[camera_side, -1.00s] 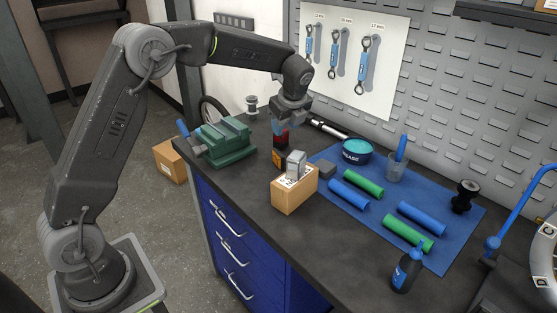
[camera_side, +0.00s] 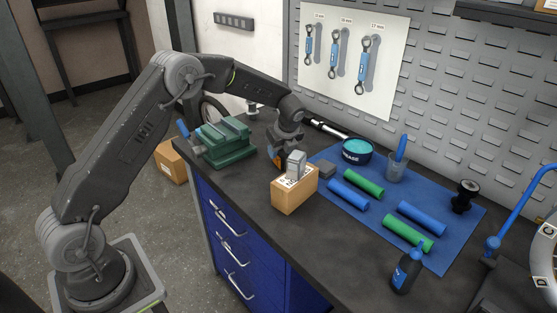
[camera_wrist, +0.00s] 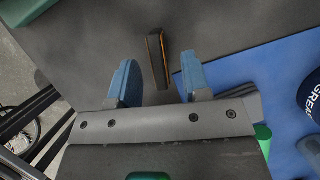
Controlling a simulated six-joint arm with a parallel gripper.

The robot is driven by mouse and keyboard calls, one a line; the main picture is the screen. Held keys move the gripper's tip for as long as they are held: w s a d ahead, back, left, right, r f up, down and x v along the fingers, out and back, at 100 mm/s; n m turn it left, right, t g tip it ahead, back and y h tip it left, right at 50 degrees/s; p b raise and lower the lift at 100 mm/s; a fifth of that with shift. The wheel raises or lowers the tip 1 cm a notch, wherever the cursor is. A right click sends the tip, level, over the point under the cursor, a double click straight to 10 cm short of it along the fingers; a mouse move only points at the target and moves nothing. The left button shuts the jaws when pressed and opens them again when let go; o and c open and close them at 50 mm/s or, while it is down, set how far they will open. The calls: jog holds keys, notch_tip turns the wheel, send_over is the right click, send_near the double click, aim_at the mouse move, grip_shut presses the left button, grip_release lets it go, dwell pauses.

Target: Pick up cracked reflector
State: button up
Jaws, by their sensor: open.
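A dark upright piece with an orange face, which looks like the cracked reflector (camera_side: 277,160), stands on the dark bench behind the cardboard box. The wrist view shows it edge-on from above, as a narrow dark reflector (camera_wrist: 157,62) with an orange line. My gripper (camera_wrist: 161,82) is open, with one blue finger on each side in that view and the reflector in line with the gap. In the side view my gripper (camera_side: 283,146) is directly above it and hides its upper part. I see no contact between fingers and reflector.
The cardboard box (camera_side: 293,197) with grey parts stands close in front. A green vise (camera_side: 226,143) is to the left. A blue mat (camera_side: 385,215) with grips, a cup and a grease tub (camera_side: 357,151) lies to the right. A dark-handled tool (camera_side: 326,128) lies behind.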

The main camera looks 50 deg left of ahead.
aim_at(279, 153)
jog(key=x, duration=0.4)
jog(key=shift+c, duration=0.2)
grip_shut()
